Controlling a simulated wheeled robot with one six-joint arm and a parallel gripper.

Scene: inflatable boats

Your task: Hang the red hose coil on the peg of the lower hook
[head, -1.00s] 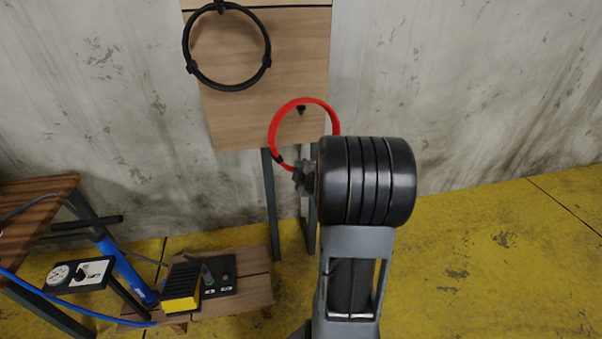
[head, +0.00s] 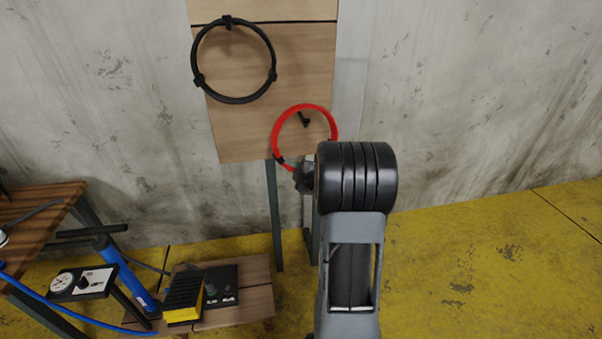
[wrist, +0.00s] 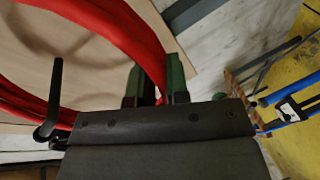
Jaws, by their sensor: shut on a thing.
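The red hose coil (head: 333,121) is a ring held upright in front of the lower wooden board in the head view. My gripper (head: 301,178) is shut on its lower edge; the jaws also show around the red hose in the wrist view (wrist: 157,90). The dark peg of the lower hook (head: 304,119) shows through the ring's opening, above its middle.
A black hose ring (head: 273,62) hangs on the upper hook of the wooden board (head: 235,135). At lower left are a wooden table (head: 40,205), a blue pump (head: 125,275), a gauge (head: 62,283) and a low bench (head: 255,298). Floor at right is clear.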

